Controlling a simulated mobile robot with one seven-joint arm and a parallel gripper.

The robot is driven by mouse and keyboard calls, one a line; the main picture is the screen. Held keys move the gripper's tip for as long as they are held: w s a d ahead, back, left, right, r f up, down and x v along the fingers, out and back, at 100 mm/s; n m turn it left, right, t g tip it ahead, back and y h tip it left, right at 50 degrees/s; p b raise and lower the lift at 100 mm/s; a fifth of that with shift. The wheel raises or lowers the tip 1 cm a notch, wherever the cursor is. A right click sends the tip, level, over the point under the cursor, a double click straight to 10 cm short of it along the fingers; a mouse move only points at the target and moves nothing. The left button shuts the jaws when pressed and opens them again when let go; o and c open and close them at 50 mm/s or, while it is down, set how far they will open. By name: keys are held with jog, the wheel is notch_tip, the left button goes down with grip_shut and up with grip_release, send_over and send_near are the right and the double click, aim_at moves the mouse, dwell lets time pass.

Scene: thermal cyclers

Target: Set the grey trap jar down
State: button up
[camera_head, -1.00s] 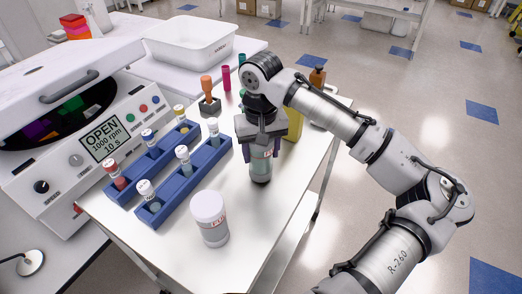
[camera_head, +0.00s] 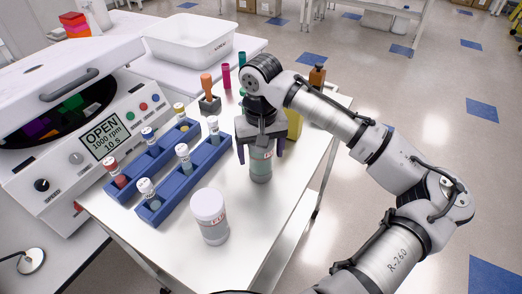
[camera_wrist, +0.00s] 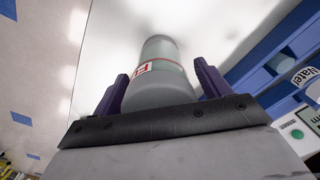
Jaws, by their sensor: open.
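The grey trap jar (camera_head: 260,168) stands upright on the white table, right of the blue racks. It has a grey-green body with a red-edged label. My gripper (camera_head: 261,156) points down over it, with its dark purple fingers spread on either side of the jar. In the wrist view the jar (camera_wrist: 160,62) lies between the open fingers of my gripper (camera_wrist: 161,80), with a gap visible at each side. The jar's top is hidden by the gripper in the head view.
A white lidded jar (camera_head: 210,215) stands in front on the table (camera_head: 255,235). Blue racks (camera_head: 190,175) with several vials are to the left, beside the centrifuge (camera_head: 85,150). The table's front right is clear.

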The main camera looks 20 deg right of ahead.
notch_tip(320, 180, up, 12)
jog(key=shift+r+b, duration=0.1)
jog(key=shift+b, duration=0.45)
dwell(1.2)
